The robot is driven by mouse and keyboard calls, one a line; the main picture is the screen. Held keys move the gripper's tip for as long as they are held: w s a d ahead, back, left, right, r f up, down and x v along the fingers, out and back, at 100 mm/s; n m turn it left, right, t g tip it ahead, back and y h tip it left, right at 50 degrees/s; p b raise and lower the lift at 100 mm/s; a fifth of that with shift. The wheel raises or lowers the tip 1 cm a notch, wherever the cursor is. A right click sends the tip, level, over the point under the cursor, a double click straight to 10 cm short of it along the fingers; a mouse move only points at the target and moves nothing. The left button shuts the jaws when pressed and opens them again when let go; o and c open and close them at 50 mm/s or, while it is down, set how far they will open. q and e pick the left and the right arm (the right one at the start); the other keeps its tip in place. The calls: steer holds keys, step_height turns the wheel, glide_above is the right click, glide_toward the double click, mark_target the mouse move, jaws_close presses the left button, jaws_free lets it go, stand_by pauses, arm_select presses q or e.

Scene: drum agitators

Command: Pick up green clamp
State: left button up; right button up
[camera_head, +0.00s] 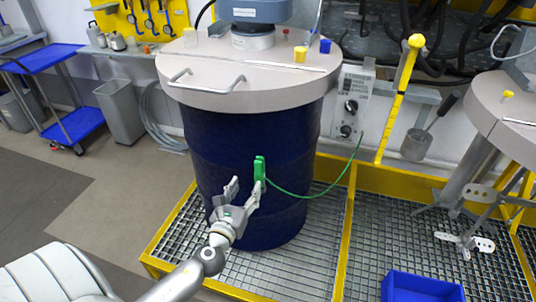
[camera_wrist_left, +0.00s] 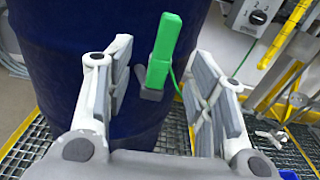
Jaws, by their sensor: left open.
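The green clamp (camera_head: 259,169) is upright against the side of the dark blue drum (camera_head: 235,135), with a green cable running from it to the right. My left gripper (camera_head: 244,190) is open and empty, just in front of the drum and slightly below the clamp. It also shows in the left wrist view (camera_wrist_left: 160,95) with a finger on each side. I cannot tell whether a finger touches the clamp. My right gripper is not in view.
The drum stands on a metal grate (camera_head: 310,245) with a yellow frame. A grey lid with a handle (camera_head: 207,84) overhangs the drum. The green cable (camera_head: 310,194) leads to a control box (camera_head: 350,103). A blue bin (camera_head: 420,288) sits at the lower right.

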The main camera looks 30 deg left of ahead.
mark_target(257, 165)
arm_select(q)
steer(key=shift+m+t, duration=0.3)
steer(key=w, duration=0.1)
steer(key=w+r, duration=0.1)
steer(key=w, duration=0.2)
steer(key=shift+w+a+r+p, duration=0.3)
steer(key=shift+r+p, duration=0.05)
steer(key=shift+p, duration=0.05)
steer(key=shift+w+a+f, duration=0.1)
steer(key=shift+w, duration=0.5)
steer(key=x, duration=0.4)
steer(key=shift+w+r+p, duration=0.1)
steer(key=shift+r+p, duration=0.15)
steer(key=shift+p, duration=0.15)
steer(key=shift+w+f, duration=0.1)
steer(key=shift+w, duration=0.2)
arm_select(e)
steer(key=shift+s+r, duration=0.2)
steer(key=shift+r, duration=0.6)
arm_select(q)
steer(key=shift+c, duration=0.3)
